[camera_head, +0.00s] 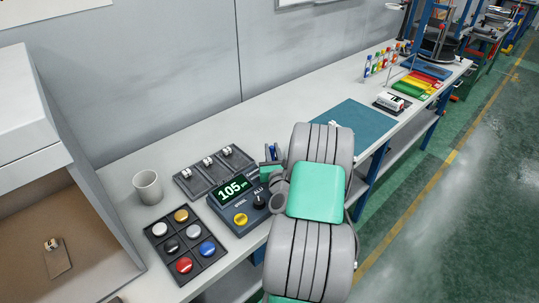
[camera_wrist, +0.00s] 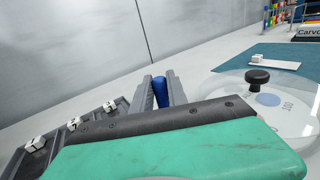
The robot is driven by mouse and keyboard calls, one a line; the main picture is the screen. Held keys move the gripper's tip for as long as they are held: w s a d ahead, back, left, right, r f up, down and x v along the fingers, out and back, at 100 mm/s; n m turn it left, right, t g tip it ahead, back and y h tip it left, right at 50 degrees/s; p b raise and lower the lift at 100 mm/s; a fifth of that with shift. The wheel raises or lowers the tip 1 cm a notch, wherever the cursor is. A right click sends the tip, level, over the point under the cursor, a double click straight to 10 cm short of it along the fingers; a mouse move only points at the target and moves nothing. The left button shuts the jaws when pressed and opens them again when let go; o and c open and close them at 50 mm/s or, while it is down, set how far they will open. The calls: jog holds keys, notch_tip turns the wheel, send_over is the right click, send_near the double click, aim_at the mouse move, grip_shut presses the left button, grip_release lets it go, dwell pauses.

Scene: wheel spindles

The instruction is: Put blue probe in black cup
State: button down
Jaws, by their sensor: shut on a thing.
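My gripper (camera_wrist: 162,84) is shut on the blue probe (camera_wrist: 161,93), which shows as a blue rounded piece between the two grey fingers in the wrist view. In the head view my gripper (camera_head: 271,153) is above the bench, beyond the black panel with a display, and much of it is hidden by my arm. The probe's lower end is hidden. I see no clearly black cup. The one cup in sight is a pale grey cup (camera_head: 147,187) on the bench, left of my gripper and apart from it.
A wall stands behind the bench. A teal mat (camera_head: 353,127) lies right. A black knob (camera_wrist: 258,77) sits on a clear round dial.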

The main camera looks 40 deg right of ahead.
jog(key=shift+w, duration=0.15)
jog(key=shift+f+b, duration=0.25)
jog(key=shift+b, duration=0.05)
jog(key=c, duration=1.3)
grip_release()
jog(key=shift+r, duration=0.1)
jog(key=shift+r+p, duration=0.35)
jog(key=shift+p, duration=0.05)
jog(key=b+v, duration=0.2)
jog(key=v, duration=0.3)
jog(key=b+v, duration=0.3)
jog(key=v, duration=0.3)
jog(key=shift+f+b, duration=0.2)
jog(key=shift+b, duration=0.15)
jog(key=shift+s+a+r, duration=0.1)
jog(key=shift+s+a, duration=0.15)
jog(key=shift+s, duration=0.25)
